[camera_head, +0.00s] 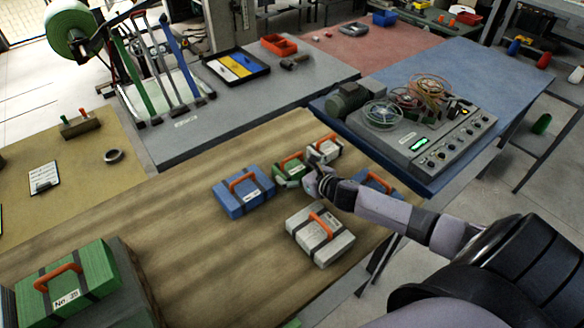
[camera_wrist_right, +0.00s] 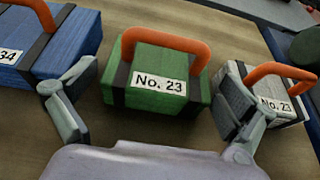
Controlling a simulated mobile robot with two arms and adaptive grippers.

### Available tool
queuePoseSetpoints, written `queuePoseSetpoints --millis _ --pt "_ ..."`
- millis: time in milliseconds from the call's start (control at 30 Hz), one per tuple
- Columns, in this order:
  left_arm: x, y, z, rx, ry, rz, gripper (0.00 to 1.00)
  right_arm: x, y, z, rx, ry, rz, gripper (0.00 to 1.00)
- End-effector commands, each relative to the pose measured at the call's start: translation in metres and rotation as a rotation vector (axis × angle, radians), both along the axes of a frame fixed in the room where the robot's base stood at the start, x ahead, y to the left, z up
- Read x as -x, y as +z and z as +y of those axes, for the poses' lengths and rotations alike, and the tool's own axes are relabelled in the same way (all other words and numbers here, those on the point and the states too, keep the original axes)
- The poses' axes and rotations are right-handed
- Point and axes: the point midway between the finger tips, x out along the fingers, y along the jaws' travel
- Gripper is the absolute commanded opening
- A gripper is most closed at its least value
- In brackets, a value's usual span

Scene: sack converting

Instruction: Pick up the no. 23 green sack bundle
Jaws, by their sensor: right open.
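The green sack bundle labelled No. 23 (camera_wrist_right: 150,98) lies on the wooden table, with a dark strap and an orange handle on top. In the head view the green bundle (camera_head: 283,180) is partly hidden by my right gripper (camera_head: 313,182). In the right wrist view my right gripper (camera_wrist_right: 160,85) is open, one finger left and one right of the green bundle, with nothing held. The fingers appear apart from it. My left gripper is not in view.
A blue bundle (camera_head: 231,204) labelled 34 lies left of it, and a grey-white bundle (camera_head: 329,157) close on the right. Another white bundle (camera_head: 330,249) and a blue one (camera_head: 366,190) lie near my arm. A larger green bundle (camera_head: 98,262) is at lower left. The table's middle (camera_head: 170,240) is clear.

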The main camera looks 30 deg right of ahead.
Motion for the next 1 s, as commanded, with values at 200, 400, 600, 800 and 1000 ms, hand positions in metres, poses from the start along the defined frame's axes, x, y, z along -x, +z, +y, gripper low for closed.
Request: queuePoseSetpoints --millis 200,400,600,800,1000 --pt "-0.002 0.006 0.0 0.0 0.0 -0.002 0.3 -0.022 -0.008 0.001 -0.002 -0.001 0.0 1.0" --pt "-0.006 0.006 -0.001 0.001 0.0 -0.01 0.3 -0.025 -0.011 0.002 0.0 0.001 0.001 1.0" --pt "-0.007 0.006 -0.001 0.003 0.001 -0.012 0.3 -0.025 -0.011 0.002 0.0 0.001 0.001 0.95" --pt "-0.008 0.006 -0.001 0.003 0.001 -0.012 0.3 -0.025 -0.011 0.002 0.0 0.001 0.001 0.81" --pt "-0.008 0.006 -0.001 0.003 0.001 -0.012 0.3 -0.025 -0.011 0.002 0.0 0.001 0.001 0.68"
